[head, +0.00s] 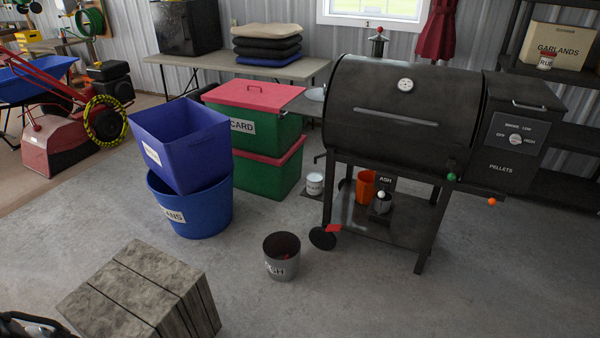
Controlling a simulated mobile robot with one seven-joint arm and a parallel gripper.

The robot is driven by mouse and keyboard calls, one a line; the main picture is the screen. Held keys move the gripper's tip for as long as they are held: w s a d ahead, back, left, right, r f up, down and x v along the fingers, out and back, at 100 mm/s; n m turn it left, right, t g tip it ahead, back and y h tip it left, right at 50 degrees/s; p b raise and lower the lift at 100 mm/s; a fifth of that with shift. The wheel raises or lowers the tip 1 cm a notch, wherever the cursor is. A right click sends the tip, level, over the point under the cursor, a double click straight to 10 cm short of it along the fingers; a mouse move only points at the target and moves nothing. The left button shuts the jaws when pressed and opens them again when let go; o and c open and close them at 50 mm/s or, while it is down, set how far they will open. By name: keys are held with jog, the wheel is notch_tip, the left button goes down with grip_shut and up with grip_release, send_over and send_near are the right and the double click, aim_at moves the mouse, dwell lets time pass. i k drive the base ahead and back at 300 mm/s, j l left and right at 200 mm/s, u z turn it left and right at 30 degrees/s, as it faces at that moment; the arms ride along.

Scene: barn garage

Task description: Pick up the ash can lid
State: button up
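A grey can labelled ASH (281,259) stands upright on the floor in the middle, left of the grill. A small dark round thing with a pale knob (381,205) sits on the grill's lower shelf, below a dark ASH label (385,180). It may be the ash can lid, but it is too small to tell. A black curved piece at the bottom left corner may be part of my gripper. No fingertips show, and it is far from the shelf.
The black pellet grill (405,110) stands at right, with an orange bucket (366,187) on its lower shelf (400,232). A grey stone-like block (140,295) lies at front left. Blue bins (190,205) and red-lidded green boxes (268,135) stand behind. Floor at front right is clear.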

aim_at(318, 95)
jog(key=i+l+u, duration=0.25)
jog(key=i+l, duration=0.85)
jog(key=i, duration=0.45)
jog(key=i+l+u, duration=0.25)
jog(key=i+l, duration=1.15)
